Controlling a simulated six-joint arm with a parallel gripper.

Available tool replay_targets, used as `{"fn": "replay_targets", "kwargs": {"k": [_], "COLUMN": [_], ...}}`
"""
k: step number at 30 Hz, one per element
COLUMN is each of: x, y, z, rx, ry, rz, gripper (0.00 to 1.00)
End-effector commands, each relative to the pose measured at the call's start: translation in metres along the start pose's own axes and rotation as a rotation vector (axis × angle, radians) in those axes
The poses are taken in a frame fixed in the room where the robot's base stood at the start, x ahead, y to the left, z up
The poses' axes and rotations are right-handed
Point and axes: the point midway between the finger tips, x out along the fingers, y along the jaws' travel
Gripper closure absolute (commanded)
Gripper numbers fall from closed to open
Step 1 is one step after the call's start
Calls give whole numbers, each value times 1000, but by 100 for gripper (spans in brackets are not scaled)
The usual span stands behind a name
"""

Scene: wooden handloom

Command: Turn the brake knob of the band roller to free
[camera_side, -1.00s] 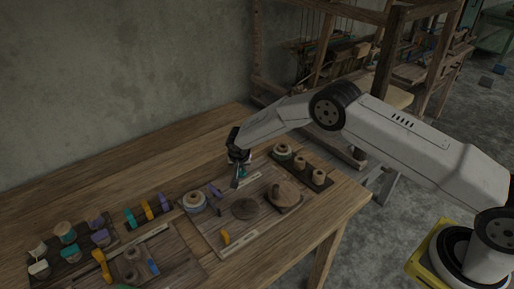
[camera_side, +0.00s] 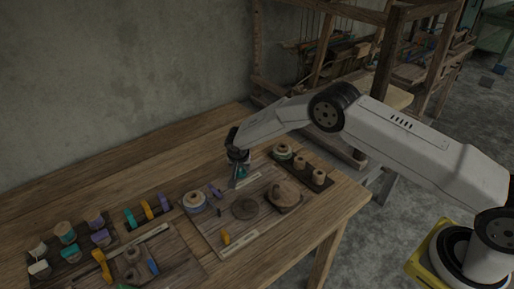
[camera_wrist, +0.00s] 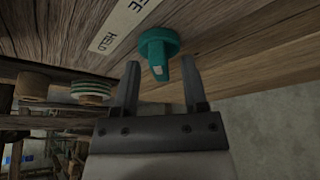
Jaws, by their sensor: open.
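A teal knob (camera_wrist: 158,44) with a raised grip bar and a small pale mark is set on the wooden board. It also shows small in the side view (camera_side: 242,172), partly hidden by my gripper. Beside it is a white label strip (camera_wrist: 118,30) reading HELD, with the end of a second word, "EE", at the picture's edge. My gripper (camera_wrist: 160,66) is open. Its two fingers stand on either side of the knob's grip bar, with a gap visible on both sides. I cannot tell exactly which label the bar points to.
The board (camera_side: 205,232) also carries a yellow knob (camera_side: 225,238) by another white strip, a purple piece (camera_side: 214,191), a round dark disc (camera_side: 245,208) and a brown rounded part (camera_side: 286,194). Spools (camera_side: 300,163) stand on a dark tray at the right.

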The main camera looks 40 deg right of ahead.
Motion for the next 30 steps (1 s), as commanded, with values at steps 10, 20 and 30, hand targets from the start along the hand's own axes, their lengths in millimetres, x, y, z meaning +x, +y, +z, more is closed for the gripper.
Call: {"fn": "replay_targets", "kwargs": {"k": [10, 20, 30], "x": [-11, -43, -73], "y": [-1, -1, 0], "z": [-1, -1, 0], "rx": [-1, 0, 0], "ry": [1, 1, 0], "rz": [-2, -1, -1], "gripper": [44, 44, 44]}}
